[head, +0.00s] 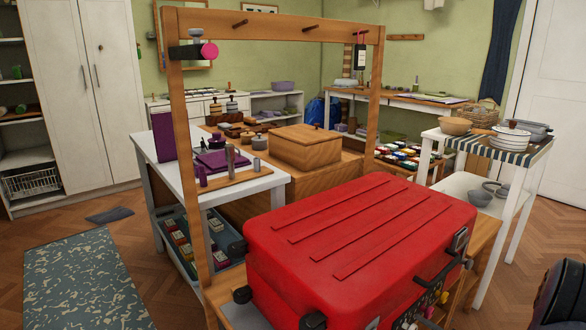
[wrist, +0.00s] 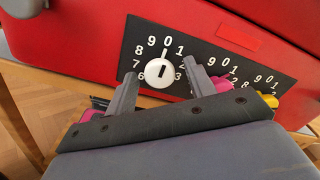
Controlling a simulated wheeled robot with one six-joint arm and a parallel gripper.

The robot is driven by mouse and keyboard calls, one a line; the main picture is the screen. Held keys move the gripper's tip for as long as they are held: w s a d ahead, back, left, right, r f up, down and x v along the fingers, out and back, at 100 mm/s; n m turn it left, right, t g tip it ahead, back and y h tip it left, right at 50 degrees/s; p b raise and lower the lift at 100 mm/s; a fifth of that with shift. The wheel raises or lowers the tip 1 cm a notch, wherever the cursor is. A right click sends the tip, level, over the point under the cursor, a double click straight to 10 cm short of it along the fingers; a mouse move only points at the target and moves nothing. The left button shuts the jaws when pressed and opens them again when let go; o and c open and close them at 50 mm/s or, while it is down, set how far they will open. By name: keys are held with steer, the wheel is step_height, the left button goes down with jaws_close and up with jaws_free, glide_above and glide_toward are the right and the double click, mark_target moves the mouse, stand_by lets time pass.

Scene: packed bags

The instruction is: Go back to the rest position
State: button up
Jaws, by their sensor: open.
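My gripper (wrist: 162,70) is open and empty in the wrist view, its two grey fingers spread apart. It faces the black dial panel (wrist: 212,42) on the red suitcase (wrist: 80,38). A white round dial (wrist: 159,73) with numbers around it shows between the fingers; I see no finger touching it. A magenta dial (wrist: 221,85) and a yellow dial (wrist: 270,99) sit further right, partly hidden by the gripper. In the head view the red suitcase (head: 365,235) is closed and lies on a wooden stand, with its dials (head: 432,308) low on the near right side.
A wooden frame (head: 176,130) with pegs stands around the suitcase. A white table (head: 165,170) with purple items is to the left. A wooden box (head: 305,148) sits behind. A white cart (head: 500,145) with bowls is at right.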

steer(key=shift+m+p, duration=4)
steer(key=shift+m, duration=0.5)
steer(key=shift+s+a, duration=0.1)
steer(key=shift+a, duration=0.05)
